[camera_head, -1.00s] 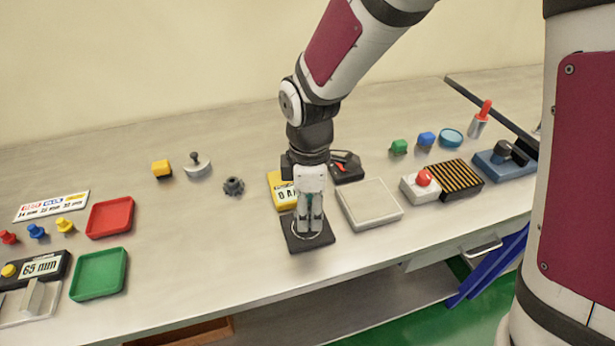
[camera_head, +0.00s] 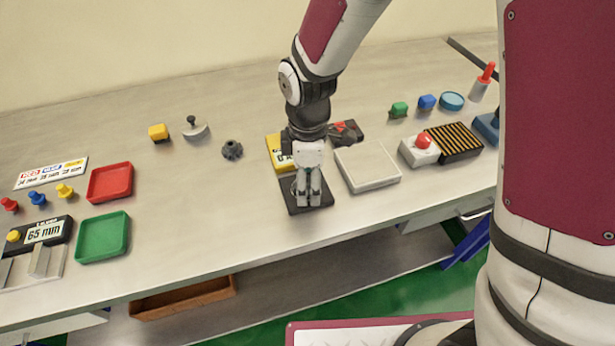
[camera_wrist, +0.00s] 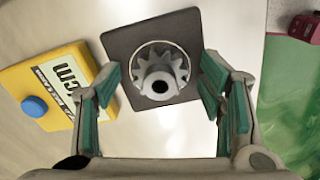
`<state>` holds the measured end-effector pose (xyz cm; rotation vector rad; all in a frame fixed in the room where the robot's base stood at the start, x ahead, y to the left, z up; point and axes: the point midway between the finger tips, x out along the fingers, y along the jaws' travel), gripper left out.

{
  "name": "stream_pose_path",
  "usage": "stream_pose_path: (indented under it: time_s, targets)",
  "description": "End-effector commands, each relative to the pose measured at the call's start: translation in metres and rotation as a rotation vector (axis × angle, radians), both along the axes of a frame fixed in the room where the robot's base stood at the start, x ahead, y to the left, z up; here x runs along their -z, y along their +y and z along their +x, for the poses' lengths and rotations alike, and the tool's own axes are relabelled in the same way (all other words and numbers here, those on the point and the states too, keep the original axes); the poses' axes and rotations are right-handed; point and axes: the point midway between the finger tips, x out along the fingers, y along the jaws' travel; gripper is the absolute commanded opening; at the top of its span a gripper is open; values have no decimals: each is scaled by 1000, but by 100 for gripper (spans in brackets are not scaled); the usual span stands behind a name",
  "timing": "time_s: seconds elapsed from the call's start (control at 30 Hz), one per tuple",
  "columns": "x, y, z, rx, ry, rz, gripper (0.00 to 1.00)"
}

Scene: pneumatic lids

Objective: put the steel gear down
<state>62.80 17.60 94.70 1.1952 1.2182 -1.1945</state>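The steel gear (camera_wrist: 160,72) shows in the wrist view, a light grey toothed wheel with a dark centre hole. It lies inside a pale ring on a dark square plate (camera_wrist: 122,45). In the head view this plate (camera_head: 290,200) lies near the table's front edge, and my gripper hides the gear there. My gripper (camera_wrist: 160,84) is open, with its green-padded fingers apart on either side of the gear and clear of it in the wrist view. In the head view my gripper (camera_head: 309,203) points down at the plate.
A yellow device (camera_wrist: 50,85) with a blue button stands beside the plate. A pale square tray (camera_head: 367,166) is to its right. A darker gear (camera_head: 232,149) lies to the left on the table.

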Motion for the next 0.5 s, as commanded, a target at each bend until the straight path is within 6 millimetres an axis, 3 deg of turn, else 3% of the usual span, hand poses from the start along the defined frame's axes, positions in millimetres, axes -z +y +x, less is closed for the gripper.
stream_pose_path:
  time_s: [0.27,0.5]
  targets:
    - [-4,0,0,1,0,0,63]
    - [-39,0,2,1,-6,3,63]
